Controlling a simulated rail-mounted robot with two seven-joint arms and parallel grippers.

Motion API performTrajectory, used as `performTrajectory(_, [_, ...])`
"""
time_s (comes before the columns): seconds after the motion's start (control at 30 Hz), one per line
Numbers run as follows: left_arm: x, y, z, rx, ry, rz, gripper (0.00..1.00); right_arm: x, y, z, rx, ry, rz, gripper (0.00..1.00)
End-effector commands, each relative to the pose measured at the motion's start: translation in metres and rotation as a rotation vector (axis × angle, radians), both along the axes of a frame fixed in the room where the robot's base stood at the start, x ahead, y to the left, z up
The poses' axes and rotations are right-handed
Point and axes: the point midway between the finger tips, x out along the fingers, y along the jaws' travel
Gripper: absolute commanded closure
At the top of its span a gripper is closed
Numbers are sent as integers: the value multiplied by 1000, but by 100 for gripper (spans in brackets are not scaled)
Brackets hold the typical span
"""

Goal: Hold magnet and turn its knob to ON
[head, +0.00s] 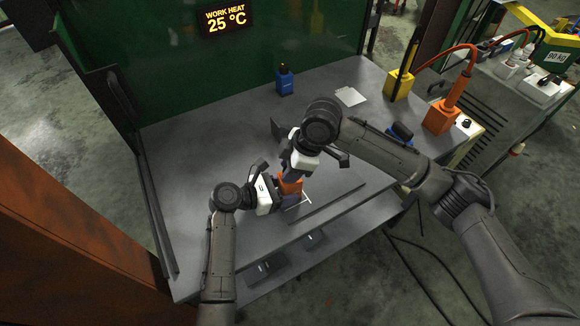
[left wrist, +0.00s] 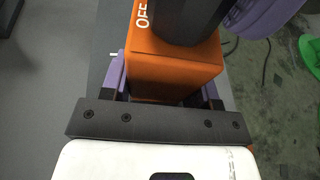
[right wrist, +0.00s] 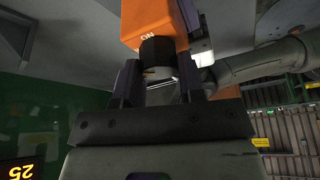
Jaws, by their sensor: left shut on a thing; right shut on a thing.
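The orange magnet (head: 291,187) is a block held just above the table, near the middle of the front half. My left gripper (head: 280,193) is shut on its sides; in the left wrist view the purple fingers flank the orange block (left wrist: 172,72), and an OFF label shows on it. My right gripper (head: 297,172) reaches it from above, shut on the dark knob (right wrist: 158,52). In the right wrist view an ON label shows on the magnet (right wrist: 150,18) beside the knob. The knob's exact setting cannot be told.
A flat dark plate (head: 335,198) lies under and right of the magnet. A blue block (head: 285,82) and white sheets (head: 350,96) are at the back of the table. Yellow (head: 399,85) and orange (head: 440,118) cabled devices stand at the right. The table's left side is clear.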

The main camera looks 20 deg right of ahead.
Motion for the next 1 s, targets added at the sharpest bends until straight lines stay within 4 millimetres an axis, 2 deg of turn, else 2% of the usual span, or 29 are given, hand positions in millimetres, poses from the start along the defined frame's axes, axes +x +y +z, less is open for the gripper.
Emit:
performTrajectory(0.6, [0,0,0,1,0,1,84,-1,2,0,2,0,-574,87])
performTrajectory(1.0, [0,0,0,1,0,1,84,0,1,0,2,0,-853,87])
